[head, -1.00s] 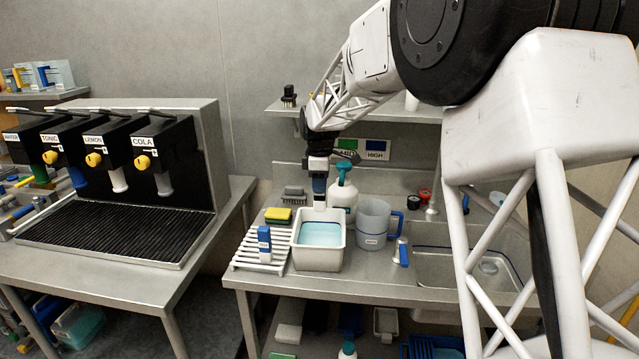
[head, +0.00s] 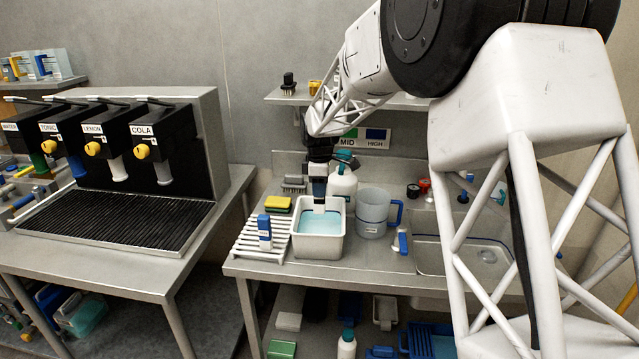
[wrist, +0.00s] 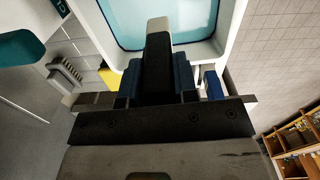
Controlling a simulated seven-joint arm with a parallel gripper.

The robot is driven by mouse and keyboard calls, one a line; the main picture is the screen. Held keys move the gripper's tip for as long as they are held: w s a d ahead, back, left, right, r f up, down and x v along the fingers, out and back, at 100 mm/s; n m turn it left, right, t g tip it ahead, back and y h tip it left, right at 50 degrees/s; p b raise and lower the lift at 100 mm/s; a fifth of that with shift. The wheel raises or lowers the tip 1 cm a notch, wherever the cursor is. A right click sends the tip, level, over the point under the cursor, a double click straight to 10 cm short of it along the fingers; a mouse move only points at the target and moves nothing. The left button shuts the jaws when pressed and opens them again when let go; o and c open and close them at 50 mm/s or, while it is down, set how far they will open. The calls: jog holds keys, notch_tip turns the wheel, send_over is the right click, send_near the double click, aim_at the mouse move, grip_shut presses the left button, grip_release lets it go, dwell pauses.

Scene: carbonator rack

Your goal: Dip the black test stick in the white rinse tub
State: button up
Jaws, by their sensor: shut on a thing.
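My gripper (head: 319,188) points down at the back of the white rinse tub (head: 303,251) and is shut on the black test stick (wrist: 157,70). In the wrist view the stick runs from between the blue-padded fingers to a pale tip, which overlaps the pale blue liquid (wrist: 190,18). In the head view the pale lower end of the stick (head: 319,208) shows against the inside of the tub near its back wall. I cannot tell whether the tip touches the liquid. The upper part of the stick is hidden by the gripper.
A white slatted rack (head: 250,243) with a blue-and-white block (head: 264,232) stands left of the tub. A yellow-green sponge (head: 277,203) is behind it. A clear jug (head: 371,214) stands close on the right, a teal-topped bottle (head: 343,183) just behind.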

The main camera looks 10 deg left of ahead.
aim_at(320, 212)
jog(key=shift+f, duration=4.4)
jog(key=shift+r, duration=4.5)
jog(key=shift+r, duration=0.1)
jog(key=shift+r, duration=1.25)
